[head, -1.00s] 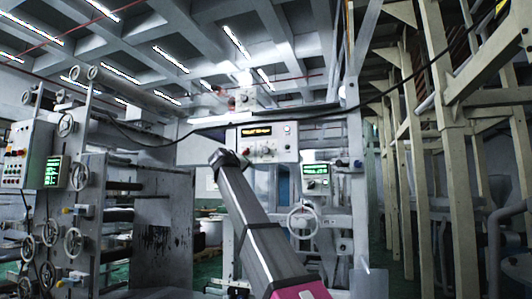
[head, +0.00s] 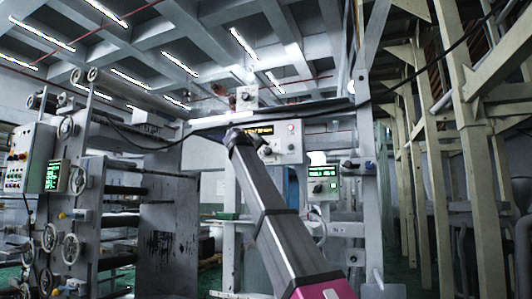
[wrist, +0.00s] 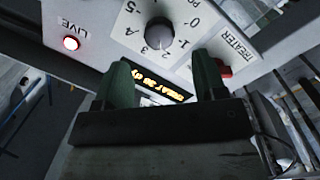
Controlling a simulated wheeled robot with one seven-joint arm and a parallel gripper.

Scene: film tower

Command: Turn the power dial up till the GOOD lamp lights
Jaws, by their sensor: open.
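The power dial (wrist: 159,33) is a dark grey round knob on a white plate numbered around its edge, at the top centre of the wrist view. The label beside it is cut off at "PO". My gripper (wrist: 163,60) is open, its two green fingers pointing towards the panel below the dial. Nothing is between the fingers but a view of the panel. I cannot make out a lamp marked GOOD.
A LIVE lamp (wrist: 71,43) glows red left of the dial. A red switch (wrist: 223,69) sits by the TREATER label, close to the right finger. An amber display (wrist: 160,85) shows between the fingers. A box with a green screen (head: 323,185) stands right of my arm.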

